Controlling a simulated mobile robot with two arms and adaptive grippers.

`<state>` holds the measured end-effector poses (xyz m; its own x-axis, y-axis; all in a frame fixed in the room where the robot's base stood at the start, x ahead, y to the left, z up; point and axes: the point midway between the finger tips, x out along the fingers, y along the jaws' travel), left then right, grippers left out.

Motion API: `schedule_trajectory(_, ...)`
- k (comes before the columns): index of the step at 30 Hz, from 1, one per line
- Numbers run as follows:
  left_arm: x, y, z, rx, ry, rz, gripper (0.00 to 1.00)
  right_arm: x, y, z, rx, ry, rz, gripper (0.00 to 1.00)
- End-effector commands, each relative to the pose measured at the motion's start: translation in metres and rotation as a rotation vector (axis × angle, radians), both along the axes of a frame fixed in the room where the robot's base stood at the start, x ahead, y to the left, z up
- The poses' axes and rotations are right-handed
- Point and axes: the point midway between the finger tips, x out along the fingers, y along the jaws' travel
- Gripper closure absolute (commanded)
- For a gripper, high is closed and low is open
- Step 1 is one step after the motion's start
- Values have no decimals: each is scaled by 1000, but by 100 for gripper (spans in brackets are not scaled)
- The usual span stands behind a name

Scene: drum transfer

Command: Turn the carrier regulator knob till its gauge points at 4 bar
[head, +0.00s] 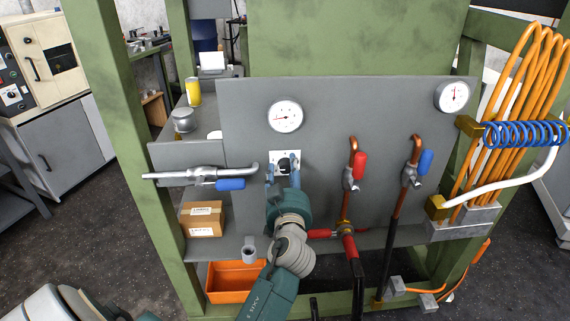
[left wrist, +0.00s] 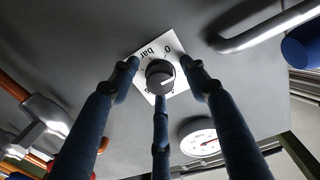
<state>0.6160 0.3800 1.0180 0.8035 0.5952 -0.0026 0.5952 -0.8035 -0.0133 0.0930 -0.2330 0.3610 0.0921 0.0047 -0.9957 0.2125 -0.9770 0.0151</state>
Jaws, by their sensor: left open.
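The regulator knob (left wrist: 160,75) is a dark round knob with a pale mark, on a white square plate (left wrist: 172,46) printed with "bar" and "0". In the head view the plate (head: 278,157) sits on the grey panel, and my gripper partly hides the knob. The round white gauge (head: 285,116) is just above it; its red needle points left, its figures too small to read. The gauge also shows in the left wrist view (left wrist: 199,141). My left gripper (head: 284,168) is open, its three fingers spread around the knob, with no clear contact. My right gripper is not in view.
A second gauge (head: 452,96) is at the panel's upper right. A blue-handled valve (head: 228,184) lies left of the knob; a red-handled valve (head: 358,168) and another blue one (head: 424,163) stand right. An orange bin (head: 234,280) and a cardboard box (head: 203,218) are lower left.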

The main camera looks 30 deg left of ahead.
Motion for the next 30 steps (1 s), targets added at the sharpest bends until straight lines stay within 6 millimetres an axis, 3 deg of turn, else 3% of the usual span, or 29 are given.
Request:
schedule_trajectory(8,0,0,0,0,0,0,54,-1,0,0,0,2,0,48)
schedule_trajectory(15,0,0,0,0,0,0,99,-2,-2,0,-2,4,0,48)
schedule_trajectory(30,0,0,1,84,65,0,99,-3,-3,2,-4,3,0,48)
